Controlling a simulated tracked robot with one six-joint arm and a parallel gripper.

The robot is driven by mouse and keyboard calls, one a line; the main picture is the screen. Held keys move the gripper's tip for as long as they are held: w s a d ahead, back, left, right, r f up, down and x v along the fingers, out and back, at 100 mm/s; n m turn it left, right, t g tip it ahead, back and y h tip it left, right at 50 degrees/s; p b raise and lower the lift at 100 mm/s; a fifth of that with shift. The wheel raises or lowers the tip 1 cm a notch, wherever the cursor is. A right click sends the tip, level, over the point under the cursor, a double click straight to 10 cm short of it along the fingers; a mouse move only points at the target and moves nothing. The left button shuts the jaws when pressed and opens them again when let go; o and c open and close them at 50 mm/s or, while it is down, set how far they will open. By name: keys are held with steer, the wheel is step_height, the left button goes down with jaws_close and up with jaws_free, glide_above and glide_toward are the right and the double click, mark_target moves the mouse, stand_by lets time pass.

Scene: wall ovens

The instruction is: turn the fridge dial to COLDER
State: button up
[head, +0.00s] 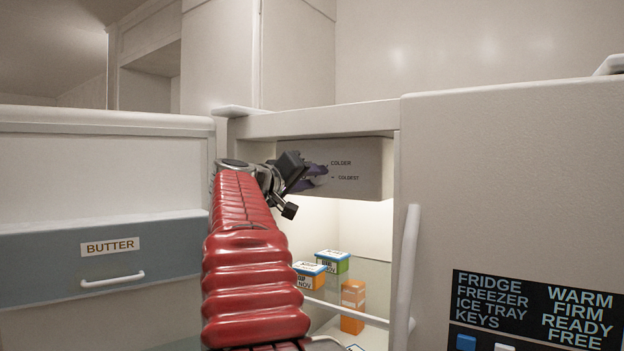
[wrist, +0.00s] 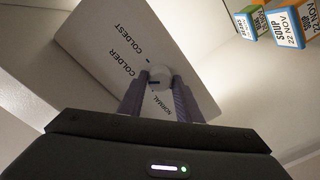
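The fridge dial (wrist: 160,74) is a small round pale knob with a dark mark on its left side, set on a panel printed COLDEST, COLDER (wrist: 120,63) and NORMAL. My gripper (wrist: 160,80) is at the dial, with one purple finger on each side of it. The fingertips lie very close to its edges; I cannot tell if they press on it. In the head view my gripper (head: 318,172) is in front of the dial box (head: 360,168) and hides the dial. COLDER and COLDEST show to its right.
Below the box, labelled food containers (head: 333,262) and an orange carton (head: 353,300) stand inside the lit fridge. A BUTTER drawer (head: 100,255) is on the left.

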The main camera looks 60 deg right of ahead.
steer(key=c, duration=0.6)
steer(key=shift+n, duration=0.8)
steer(key=o, duration=1.1)
steer(key=shift+c, duration=0.2)
steer(key=shift+a, duration=0.1)
steer(key=w+a, duration=0.1)
steer(key=a, duration=1.2)
steer(key=shift+w+a, duration=0.25)
steer(key=shift+w, duration=0.15)
steer(key=shift+w, duration=0.1)
